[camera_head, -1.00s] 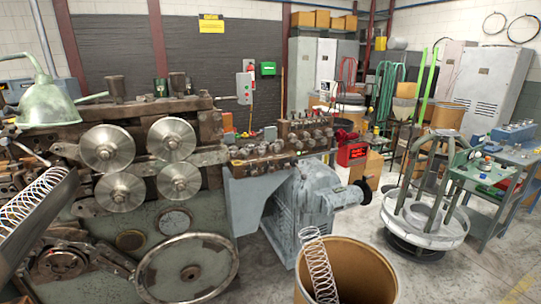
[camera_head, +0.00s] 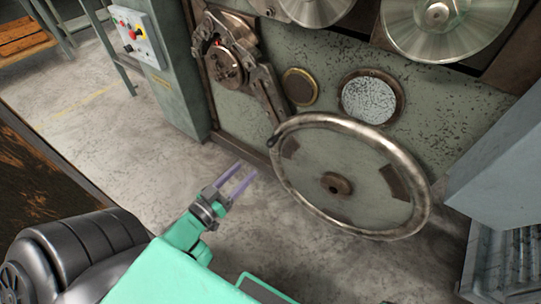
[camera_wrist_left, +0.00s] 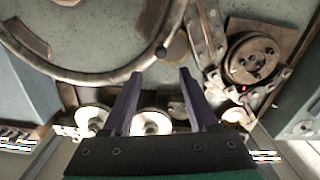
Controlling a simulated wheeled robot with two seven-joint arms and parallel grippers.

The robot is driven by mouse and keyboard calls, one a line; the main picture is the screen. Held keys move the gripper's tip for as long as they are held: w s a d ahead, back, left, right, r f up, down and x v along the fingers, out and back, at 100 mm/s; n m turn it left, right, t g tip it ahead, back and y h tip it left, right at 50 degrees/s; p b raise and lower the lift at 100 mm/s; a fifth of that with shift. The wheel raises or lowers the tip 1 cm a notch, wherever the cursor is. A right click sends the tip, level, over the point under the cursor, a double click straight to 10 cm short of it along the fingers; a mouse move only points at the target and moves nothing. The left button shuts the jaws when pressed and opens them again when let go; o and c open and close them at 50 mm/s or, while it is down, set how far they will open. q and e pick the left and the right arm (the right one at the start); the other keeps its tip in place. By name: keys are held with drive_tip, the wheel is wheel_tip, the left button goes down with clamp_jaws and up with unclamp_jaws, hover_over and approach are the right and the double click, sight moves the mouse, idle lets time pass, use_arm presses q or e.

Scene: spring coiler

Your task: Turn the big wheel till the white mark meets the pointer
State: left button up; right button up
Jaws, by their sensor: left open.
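The big wheel (camera_head: 336,185) stands upright on the green machine front in the head view, with a pale metal rim, brown spokes and a hub. I cannot make out a white mark or a pointer. My left gripper (camera_head: 246,177) is open and empty, with purple fingers, left of the rim and apart from it. In the left wrist view, the rim (camera_wrist_left: 62,72) crosses the upper left. My right gripper is out of view.
A crank mechanism (camera_head: 228,65) is above and left of the wheel. A round gauge (camera_head: 370,98) and large rollers (camera_head: 437,14) are above it. A grey housing (camera_head: 497,165) stands close on the right. A control box (camera_head: 135,37) is at upper left; bare floor (camera_head: 130,150) lies below.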

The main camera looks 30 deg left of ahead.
sight(268, 146)
use_arm(q)
drive_tip(key=w, duration=0.4)
drive_tip(key=w+d+b, duration=0.1)
drive_tip(key=w, duration=0.3)
drive_tip(key=w+b, duration=0.1)
drive_tip(key=w, duration=0.4)
drive_tip(key=shift+w+d+r, duration=0.1)
drive_tip(key=shift+d+r, duration=0.05)
drive_tip(key=shift+d, duration=0.2)
drive_tip(key=shift+w, duration=0.35)
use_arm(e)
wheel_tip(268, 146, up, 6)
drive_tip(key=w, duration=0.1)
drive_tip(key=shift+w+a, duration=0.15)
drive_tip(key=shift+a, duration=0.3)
use_arm(q)
drive_tip(key=shift+c, duration=0.2)
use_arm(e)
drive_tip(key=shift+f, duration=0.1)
use_arm(q)
clamp_jaws()
drive_tip(key=shift+d, duration=0.1)
